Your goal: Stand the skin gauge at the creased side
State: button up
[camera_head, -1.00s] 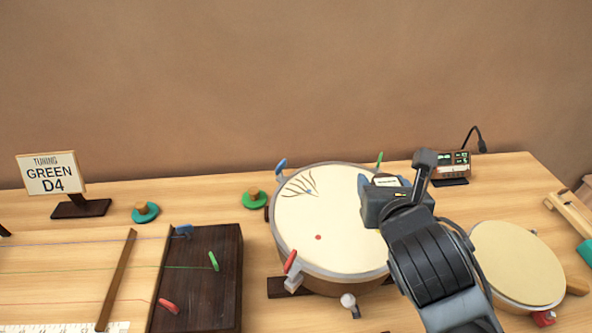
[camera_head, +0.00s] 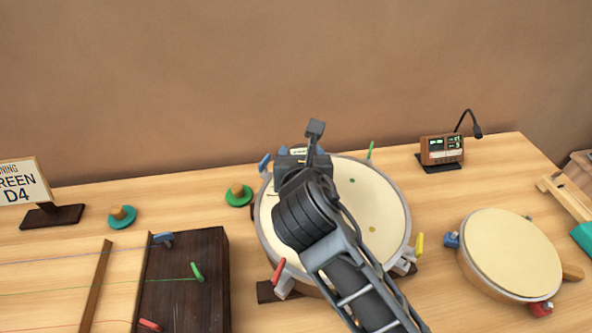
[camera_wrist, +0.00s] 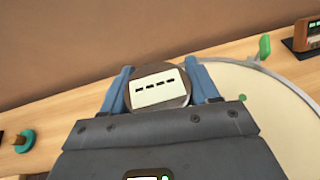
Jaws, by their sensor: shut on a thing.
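The skin gauge (camera_wrist: 158,86), a round dark-rimmed disc with a white label bearing dark dashes, is between the blue fingers of my gripper (camera_head: 299,153). My gripper is shut on it. In the head view only a sliver of its pale label (camera_head: 298,150) shows. The large drum (camera_head: 384,200) has a cream skin with green and olive dots. My gripper is over its far left part, where the creases showed earlier; my gripper and arm hide them now. I cannot tell whether the gauge touches the skin.
Coloured lugs, red (camera_head: 278,271), yellow (camera_head: 420,244) and green (camera_head: 370,150), stand around the drum rim. A smaller drum (camera_head: 515,250) is at right, a tuner box (camera_head: 442,150) behind. A green disc (camera_head: 238,195) and a dark board (camera_head: 195,260) lie at left.

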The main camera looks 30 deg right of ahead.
jog(key=shift+w+a+f, duration=0.35)
jog(key=shift+a, duration=0.05)
jog(key=shift+f, duration=1.95)
jog(key=o, duration=1.3)
jog(key=shift+f, duration=0.15)
jog(key=v, duration=1.2)
jog(key=shift+a, duration=0.1)
